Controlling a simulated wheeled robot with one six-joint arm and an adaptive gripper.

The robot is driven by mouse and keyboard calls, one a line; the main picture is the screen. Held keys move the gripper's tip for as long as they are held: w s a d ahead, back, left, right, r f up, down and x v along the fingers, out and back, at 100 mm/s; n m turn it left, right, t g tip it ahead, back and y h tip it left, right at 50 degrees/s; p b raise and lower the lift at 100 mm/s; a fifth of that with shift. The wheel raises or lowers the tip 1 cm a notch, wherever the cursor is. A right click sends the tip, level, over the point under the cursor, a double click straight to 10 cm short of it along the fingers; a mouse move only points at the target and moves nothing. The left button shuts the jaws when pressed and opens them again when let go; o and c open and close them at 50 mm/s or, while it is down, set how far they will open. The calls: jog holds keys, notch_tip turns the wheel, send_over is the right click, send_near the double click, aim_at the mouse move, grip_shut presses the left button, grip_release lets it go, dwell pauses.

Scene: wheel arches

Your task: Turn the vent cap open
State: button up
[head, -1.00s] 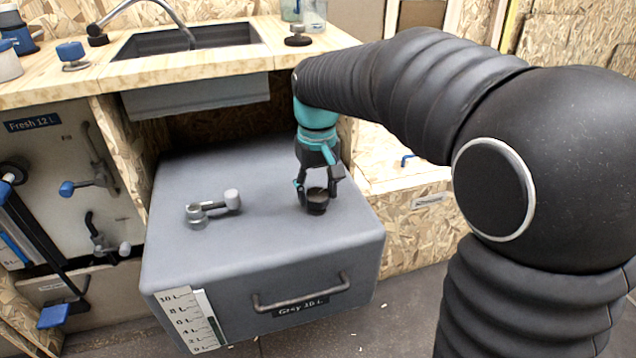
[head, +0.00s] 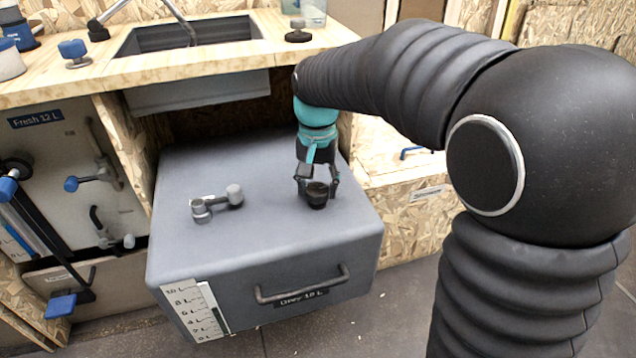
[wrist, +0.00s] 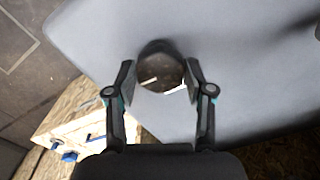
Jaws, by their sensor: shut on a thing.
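The vent cap (head: 317,195) is a small round dark cap on the right part of the top of the grey tank (head: 262,235), which is labelled Grey. My gripper (head: 317,188) reaches down from above with its fingers on either side of the cap and is shut on it. In the wrist view the cap (wrist: 161,73) sits between the two fingertips of my gripper (wrist: 161,78), with a pale mark on its top. I cannot tell from its look how far the cap is turned.
A grey valve with a handle (head: 217,203) stands on the tank top to the left. The tank's front has a pull handle (head: 302,285) and a level scale (head: 195,310). The sink counter (head: 95,78) is behind, and the fresh-water tank (head: 65,165) is at left.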

aim_at(317, 188)
dwell(0.3)
jog(key=o, duration=1.2)
jog(key=shift+c, duration=0.2)
notch_tip(317, 188, up, 12)
